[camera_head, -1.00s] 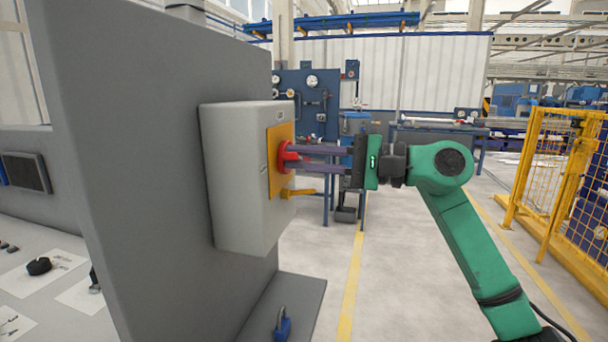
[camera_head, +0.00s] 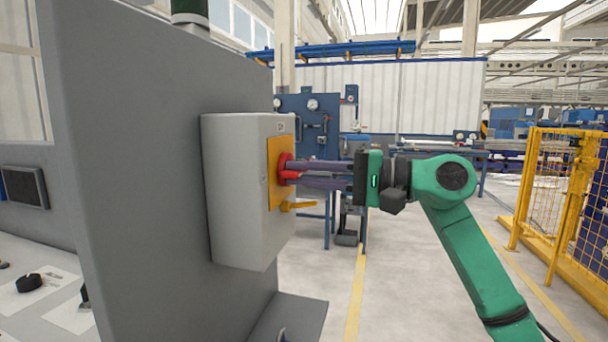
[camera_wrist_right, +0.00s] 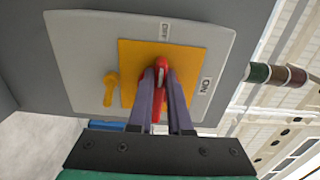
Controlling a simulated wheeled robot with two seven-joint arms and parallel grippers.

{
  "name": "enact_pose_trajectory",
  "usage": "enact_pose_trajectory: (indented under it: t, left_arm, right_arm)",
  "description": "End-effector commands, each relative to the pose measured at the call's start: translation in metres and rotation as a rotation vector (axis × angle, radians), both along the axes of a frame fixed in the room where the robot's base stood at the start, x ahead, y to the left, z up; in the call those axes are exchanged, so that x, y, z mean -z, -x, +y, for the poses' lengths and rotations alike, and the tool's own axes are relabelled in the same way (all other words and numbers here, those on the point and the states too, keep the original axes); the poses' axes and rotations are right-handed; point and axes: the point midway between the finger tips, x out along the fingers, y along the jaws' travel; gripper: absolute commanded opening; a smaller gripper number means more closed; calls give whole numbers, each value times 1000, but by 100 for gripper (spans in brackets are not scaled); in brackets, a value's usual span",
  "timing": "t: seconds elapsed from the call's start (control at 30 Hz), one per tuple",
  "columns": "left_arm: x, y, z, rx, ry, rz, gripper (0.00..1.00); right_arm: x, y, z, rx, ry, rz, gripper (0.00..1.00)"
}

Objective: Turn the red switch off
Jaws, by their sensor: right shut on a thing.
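The red switch (camera_head: 285,168) sits on a yellow plate (camera_head: 273,190) on the side of a grey box (camera_head: 235,190). My right gripper (camera_head: 297,172) reaches it from the right, its two purple fingers shut on the red handle. In the right wrist view the red switch (camera_wrist_right: 160,66) lies between the fingertips (camera_wrist_right: 161,78). An OFF label (camera_wrist_right: 165,31) is above the plate there and an ON label (camera_wrist_right: 205,85) is to its right. The handle's upper end points roughly toward OFF; the fingers hide part of it. My left gripper is not in view.
A small yellow lever (camera_head: 298,206) sticks out below the switch. The grey box is fixed to a tall grey panel (camera_head: 140,170). A yellow fence (camera_head: 555,190) stands at the right, with open floor between.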

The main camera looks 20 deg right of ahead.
Motion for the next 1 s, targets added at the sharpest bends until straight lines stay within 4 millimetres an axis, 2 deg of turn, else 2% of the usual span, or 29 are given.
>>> enact_pose_trajectory:
  t: [0.07,0.1,0.17,0.2,0.57,0.67,1.0]
  left_arm:
    - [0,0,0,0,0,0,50]
    - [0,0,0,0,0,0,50]
    - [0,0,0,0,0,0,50]
    - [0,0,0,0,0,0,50]
    - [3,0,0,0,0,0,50]
    - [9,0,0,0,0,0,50]
    - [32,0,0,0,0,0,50]
  right_arm:
    - [2,0,1,-2,6,2,0]
    - [2,0,1,-2,6,2,21]
    - [2,0,1,-2,5,3,44]
    - [2,0,1,-2,4,3,47]
    - [2,3,-6,1,1,2,47]
    - [4,12,-21,4,1,2,47]
    - [5,64,-102,2,3,3,47]
